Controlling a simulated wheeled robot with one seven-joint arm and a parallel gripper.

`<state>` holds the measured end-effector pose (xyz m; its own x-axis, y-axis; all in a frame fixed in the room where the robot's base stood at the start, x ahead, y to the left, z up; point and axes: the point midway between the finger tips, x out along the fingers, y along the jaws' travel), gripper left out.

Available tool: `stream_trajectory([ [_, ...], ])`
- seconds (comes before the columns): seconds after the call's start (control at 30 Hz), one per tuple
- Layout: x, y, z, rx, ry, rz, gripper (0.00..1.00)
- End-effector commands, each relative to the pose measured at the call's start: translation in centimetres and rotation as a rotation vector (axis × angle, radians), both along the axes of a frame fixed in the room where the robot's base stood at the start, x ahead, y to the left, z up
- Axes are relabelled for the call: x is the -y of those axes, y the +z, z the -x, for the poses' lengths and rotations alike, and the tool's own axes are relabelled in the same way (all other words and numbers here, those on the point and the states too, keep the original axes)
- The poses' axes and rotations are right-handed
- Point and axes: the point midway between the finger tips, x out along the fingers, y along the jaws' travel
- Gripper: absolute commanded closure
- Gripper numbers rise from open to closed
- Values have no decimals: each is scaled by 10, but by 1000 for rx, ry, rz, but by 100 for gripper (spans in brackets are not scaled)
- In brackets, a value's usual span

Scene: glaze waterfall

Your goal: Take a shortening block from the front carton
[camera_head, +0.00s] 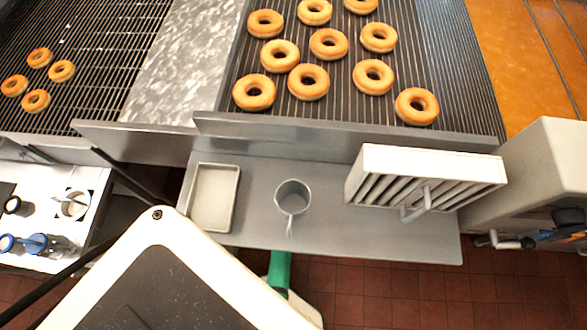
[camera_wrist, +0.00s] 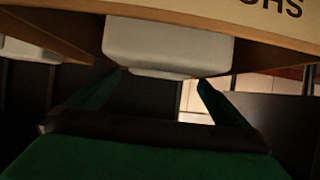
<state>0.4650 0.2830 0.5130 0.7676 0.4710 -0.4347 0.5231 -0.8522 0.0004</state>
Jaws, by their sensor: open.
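A white block (camera_wrist: 168,45), which looks like shortening, shows in the upper middle of the wrist view, at the brown carton (camera_wrist: 265,22) with dark printed letters. My gripper (camera_wrist: 160,78) is open, its two dark green fingers pointing toward the block. The fingertips show at the block's lower edge, one toward each side; I cannot tell whether they touch it. Another white piece (camera_wrist: 28,48) shows at the left edge under a brown flap. Much of the carton is out of frame. The head view shows no carton or block.
In the head view, a metal shelf (camera_head: 330,225) carries a shallow tray (camera_head: 215,198), a metal cup (camera_head: 292,196) and a slatted white rack (camera_head: 425,178). Several doughnuts lie on the wire conveyor (camera_head: 340,95) behind it. A white side table (camera_head: 45,215) stands at left.

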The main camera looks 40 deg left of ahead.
Motion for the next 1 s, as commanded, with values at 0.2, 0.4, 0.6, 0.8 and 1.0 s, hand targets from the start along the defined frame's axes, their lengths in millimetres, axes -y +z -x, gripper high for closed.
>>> stream_trajectory([
  [0.2,-8,-1,-16,1,-1,-1,0],
  [0.4,-19,-7,-35,-2,-4,-1,0],
  [0.6,-25,-12,-43,-1,-1,0,0],
  [0.8,-29,-14,-44,0,3,0,0],
  [1.0,-27,-14,-45,0,0,0,2],
])
